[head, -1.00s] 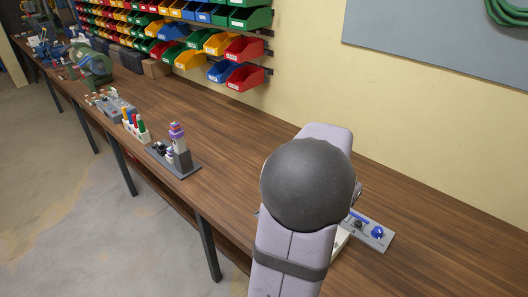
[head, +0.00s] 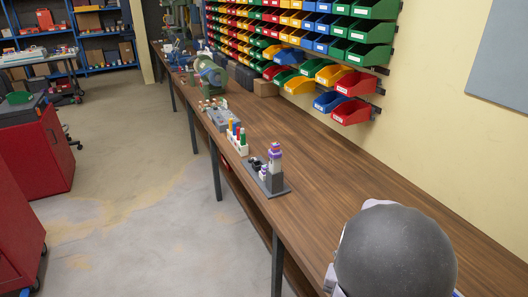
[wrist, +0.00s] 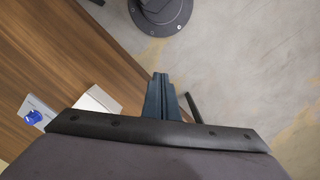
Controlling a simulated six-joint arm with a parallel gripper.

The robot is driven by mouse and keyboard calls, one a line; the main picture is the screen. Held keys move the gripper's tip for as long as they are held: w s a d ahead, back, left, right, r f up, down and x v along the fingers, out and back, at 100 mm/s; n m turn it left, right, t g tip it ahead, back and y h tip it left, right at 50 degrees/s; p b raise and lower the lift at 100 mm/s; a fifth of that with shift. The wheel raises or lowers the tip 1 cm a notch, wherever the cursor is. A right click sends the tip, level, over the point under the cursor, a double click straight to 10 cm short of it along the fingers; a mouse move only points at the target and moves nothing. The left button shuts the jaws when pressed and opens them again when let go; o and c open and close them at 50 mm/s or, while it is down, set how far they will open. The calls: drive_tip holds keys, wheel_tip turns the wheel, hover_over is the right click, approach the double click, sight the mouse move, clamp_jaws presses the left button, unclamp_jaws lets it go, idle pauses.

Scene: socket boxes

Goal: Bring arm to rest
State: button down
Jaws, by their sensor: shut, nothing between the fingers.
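My gripper (wrist: 160,78) shows in the wrist view, its two dark fingers pressed together with nothing between them. It points over the grey floor, just past the edge of the wooden bench. In the head view only part of my arm shows at the bottom right, with a large dark rounded joint; the gripper is hidden or out of frame there.
The wooden bench (head: 345,185) is mostly clear. A grey panel with a blue knob (wrist: 34,116) and a white box (wrist: 98,101) lie on it near my wrist. A small tower on a dark base (head: 274,168) and a marker holder (head: 237,146) stand farther along.

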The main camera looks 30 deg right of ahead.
drive_tip(key=w+a+r+n, duration=0.1)
drive_tip(key=w+a+n, duration=0.2)
drive_tip(key=a, duration=0.7)
drive_tip(key=w+a+n, duration=0.3)
drive_tip(key=a+n, duration=0.4)
drive_tip(key=a, duration=0.3)
drive_tip(key=shift+w+r, duration=0.35)
drive_tip(key=shift+w, duration=0.05)
